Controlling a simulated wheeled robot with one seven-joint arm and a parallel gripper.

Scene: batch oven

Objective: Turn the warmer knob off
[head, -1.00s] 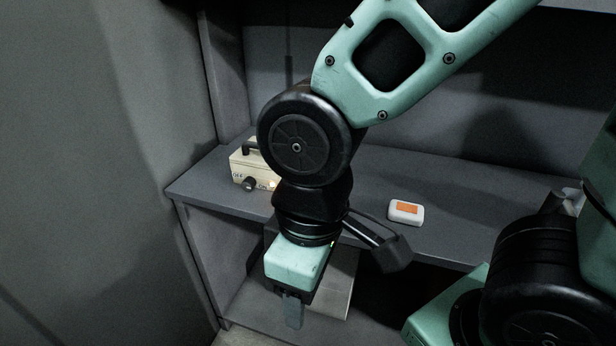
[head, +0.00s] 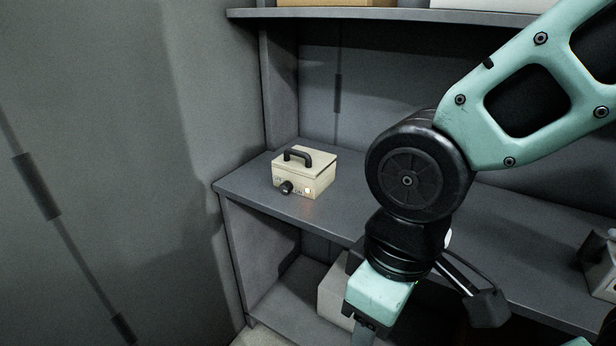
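The warmer (head: 318,186) is a small cream box with a black handle on its lid. It stands at the left end of the grey shelf. Its black knob (head: 286,187) is on the front face, between small markings that are too small to read surely. A small light (head: 307,190) glows on the front, right of the knob. My gripper (head: 362,335) points down in front of the shelf, below and to the right of the warmer, apart from it. Its fingertips run past the bottom edge, so its opening does not show.
The grey shelf (head: 345,222) is clear around the warmer. A grey side panel (head: 282,95) rises behind and left of it. An upper shelf (head: 380,14) bears boxes. A pale box (head: 333,292) sits on the lower level. A grey device (head: 603,262) stands at the far right.

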